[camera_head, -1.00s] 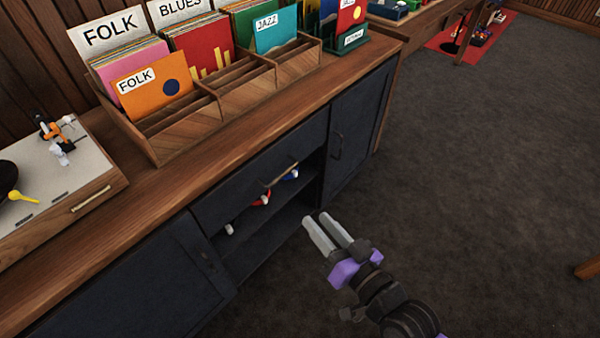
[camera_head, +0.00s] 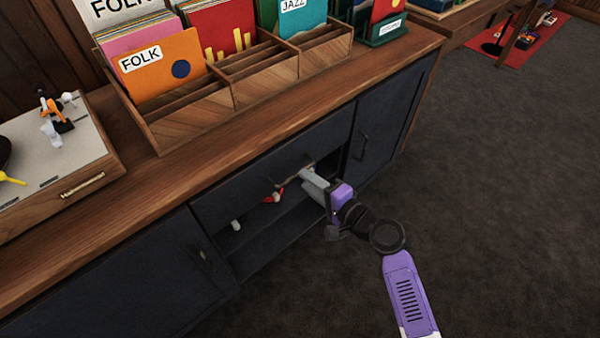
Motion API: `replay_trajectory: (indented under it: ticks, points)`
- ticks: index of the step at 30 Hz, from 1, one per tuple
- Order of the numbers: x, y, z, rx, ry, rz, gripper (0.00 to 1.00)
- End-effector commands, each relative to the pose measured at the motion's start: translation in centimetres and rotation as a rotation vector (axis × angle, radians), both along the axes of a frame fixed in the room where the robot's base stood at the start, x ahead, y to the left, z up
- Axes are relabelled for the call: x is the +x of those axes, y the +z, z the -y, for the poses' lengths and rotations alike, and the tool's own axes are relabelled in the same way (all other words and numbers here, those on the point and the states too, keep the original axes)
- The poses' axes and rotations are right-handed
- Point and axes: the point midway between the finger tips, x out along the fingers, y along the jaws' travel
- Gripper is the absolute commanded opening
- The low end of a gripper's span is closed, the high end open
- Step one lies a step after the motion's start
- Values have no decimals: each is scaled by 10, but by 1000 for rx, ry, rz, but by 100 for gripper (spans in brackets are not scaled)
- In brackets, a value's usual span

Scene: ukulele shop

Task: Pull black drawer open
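The black drawer (camera_head: 248,183) is in the upper middle of the dark cabinet, above an open shelf. Its front looks flush with the cabinet. A thin bar handle (camera_head: 285,180) crosses the drawer front. My gripper (camera_head: 306,175) is at the right end of this handle, with its grey fingers pointing at the drawer front. The fingers overlap the handle in the picture, and I cannot tell whether they are closed on it. The right part of the handle is partly hidden by the fingers.
The open shelf (camera_head: 270,242) below holds a red item (camera_head: 273,196) and a white item (camera_head: 236,225). Cabinet doors flank it on the left (camera_head: 130,280) and right (camera_head: 385,125). Record bins (camera_head: 190,118) stand on the wooden top. The carpet (camera_head: 500,200) at right is clear.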

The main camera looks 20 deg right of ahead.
Motion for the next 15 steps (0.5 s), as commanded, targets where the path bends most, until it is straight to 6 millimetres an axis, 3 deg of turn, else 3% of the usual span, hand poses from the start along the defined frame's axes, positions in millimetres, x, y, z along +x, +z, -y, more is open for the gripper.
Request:
replay_trajectory:
  ticks: [7, 15]
  points:
    - [34, -8, -11, 0, 0, 1, 32]
    - [47, -10, -15, -2, -1, 1, 32]
